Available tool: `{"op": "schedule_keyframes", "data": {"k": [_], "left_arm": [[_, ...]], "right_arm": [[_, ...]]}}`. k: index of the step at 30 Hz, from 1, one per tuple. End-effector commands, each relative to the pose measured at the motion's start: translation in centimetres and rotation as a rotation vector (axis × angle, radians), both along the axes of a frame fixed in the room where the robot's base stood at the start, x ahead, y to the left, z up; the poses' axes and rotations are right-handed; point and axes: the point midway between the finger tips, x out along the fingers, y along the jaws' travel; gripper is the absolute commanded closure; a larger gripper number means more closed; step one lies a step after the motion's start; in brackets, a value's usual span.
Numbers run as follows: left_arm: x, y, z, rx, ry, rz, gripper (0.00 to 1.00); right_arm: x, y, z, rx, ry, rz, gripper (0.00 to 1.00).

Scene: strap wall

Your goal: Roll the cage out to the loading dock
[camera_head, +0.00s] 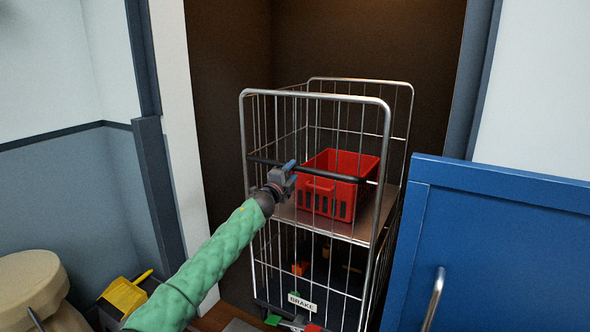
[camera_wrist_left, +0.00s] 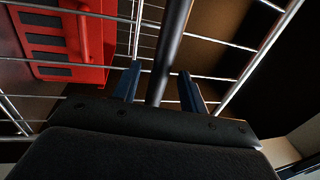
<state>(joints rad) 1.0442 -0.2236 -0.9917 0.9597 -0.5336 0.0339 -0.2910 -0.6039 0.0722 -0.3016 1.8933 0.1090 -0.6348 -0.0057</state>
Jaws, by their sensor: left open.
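The wire roll cage (camera_head: 391,105) stands upright in a dark doorway recess in the head view. A black push bar (camera_head: 330,176) runs across its near side. A red crate (camera_head: 345,163) sits on the cage's shelf (camera_head: 345,227). A BRAKE label (camera_head: 302,303) and a green and a red pedal show low at the front. My left gripper (camera_head: 288,172) is at the bar's left part. In the left wrist view the open left gripper (camera_wrist_left: 157,88) has its blue fingers either side of the black bar (camera_wrist_left: 170,55); contact cannot be told. My right gripper is out of view.
A blue door or panel (camera_head: 500,260) with a metal handle (camera_head: 434,298) stands close at the right. A dark door post (camera_head: 160,190) is at the left. A beige rounded object (camera_head: 30,285) and a yellow item (camera_head: 125,295) are at the lower left.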

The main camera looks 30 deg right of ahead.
Motion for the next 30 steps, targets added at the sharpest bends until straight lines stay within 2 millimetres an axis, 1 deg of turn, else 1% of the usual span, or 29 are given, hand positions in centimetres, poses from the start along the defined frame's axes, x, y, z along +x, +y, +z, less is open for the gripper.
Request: {"op": "schedule_keyframes", "data": {"k": [1, 6, 12, 30], "left_arm": [[-0.3, 0.7, -0.2, 0.001, -0.002, 0.0, 0.57], [-1.4, 2.1, -0.6, 0.0, 0.002, 0.0, 0.57], [-2.2, 3.1, -0.8, 0.0, 0.001, -0.001, 0.57], [-2.3, 3.3, -0.9, 0.0, 0.002, -0.001, 0.57]], "right_arm": [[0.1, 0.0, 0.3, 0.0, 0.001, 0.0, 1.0], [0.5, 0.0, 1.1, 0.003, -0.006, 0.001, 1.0], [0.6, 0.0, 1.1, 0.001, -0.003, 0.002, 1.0], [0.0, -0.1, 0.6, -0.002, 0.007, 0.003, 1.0]]}}
